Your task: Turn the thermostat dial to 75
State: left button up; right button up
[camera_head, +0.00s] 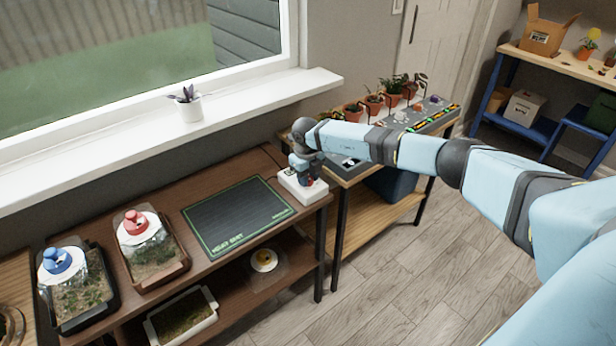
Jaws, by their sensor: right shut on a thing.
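The thermostat is a small white box (310,193) at the right end of the brown wooden shelf. My right gripper (301,174) points down onto its top and is shut on the dial, which the fingers and wrist hide. I cannot read the dial's setting or any numbers from here. My right arm reaches in from the right, over the lower table. My left gripper is not in view.
A black heat mat (238,215) with a green border lies left of the thermostat. Two lidded trays, one with a blue knob (58,261) and one with a red knob (135,223), stand further left. Potted plants (374,101) line the table behind my arm. A windowsill (160,135) runs behind.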

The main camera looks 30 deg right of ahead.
jog(key=o, duration=0.9)
jog(key=shift+o, duration=0.2)
notch_tip(320, 180, up, 14)
jog(key=shift+a+p, duration=0.25)
jog(key=shift+p, duration=0.2)
jog(key=shift+f, duration=0.1)
